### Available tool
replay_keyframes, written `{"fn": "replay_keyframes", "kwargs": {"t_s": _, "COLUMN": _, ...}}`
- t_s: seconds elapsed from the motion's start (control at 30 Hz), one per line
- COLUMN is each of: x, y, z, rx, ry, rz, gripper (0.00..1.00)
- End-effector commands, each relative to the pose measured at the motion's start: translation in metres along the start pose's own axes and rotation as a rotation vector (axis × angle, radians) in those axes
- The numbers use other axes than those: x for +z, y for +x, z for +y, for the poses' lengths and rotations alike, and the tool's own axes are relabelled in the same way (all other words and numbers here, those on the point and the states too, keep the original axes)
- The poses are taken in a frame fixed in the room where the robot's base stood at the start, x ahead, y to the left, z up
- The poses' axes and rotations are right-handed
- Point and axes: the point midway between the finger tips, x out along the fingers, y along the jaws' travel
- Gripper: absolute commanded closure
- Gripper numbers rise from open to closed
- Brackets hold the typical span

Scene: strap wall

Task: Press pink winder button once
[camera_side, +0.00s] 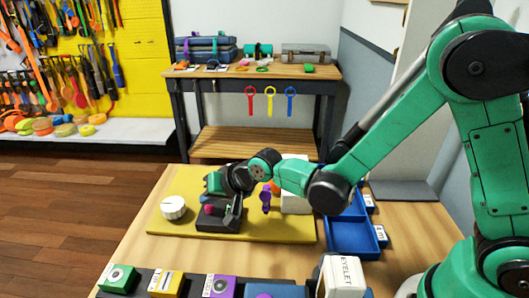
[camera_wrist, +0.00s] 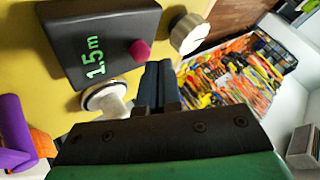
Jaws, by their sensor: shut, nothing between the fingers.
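The pink button (camera_side: 209,210) sits on a black winder box (camera_side: 217,224) on the yellow board. In the wrist view the pink button (camera_wrist: 140,50) stands out from the box's edge, and the black winder box (camera_wrist: 100,30) shows a green "1.5m". My gripper (camera_side: 234,212) is close to the box, just right of the button in the side view. In the wrist view my gripper's fingers (camera_wrist: 157,82) are together and empty, with their tips a little below and right of the button. I see a gap there; no contact shows.
A white knob (camera_side: 173,207) stands left of the box on the yellow board (camera_side: 285,230). Colored boxes, including a green one (camera_side: 117,278), line the front.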

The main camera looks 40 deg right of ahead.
Motion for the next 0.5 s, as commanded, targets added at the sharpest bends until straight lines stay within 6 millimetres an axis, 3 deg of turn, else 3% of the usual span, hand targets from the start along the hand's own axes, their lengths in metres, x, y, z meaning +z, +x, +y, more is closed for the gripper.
{"fn": "replay_keyframes", "kwargs": {"t_s": 0.5, "x": 0.0022, "y": 0.0031, "z": 0.0022, "rx": 0.000, "ry": 0.000, "rz": 0.000, "gripper": 1.00}}
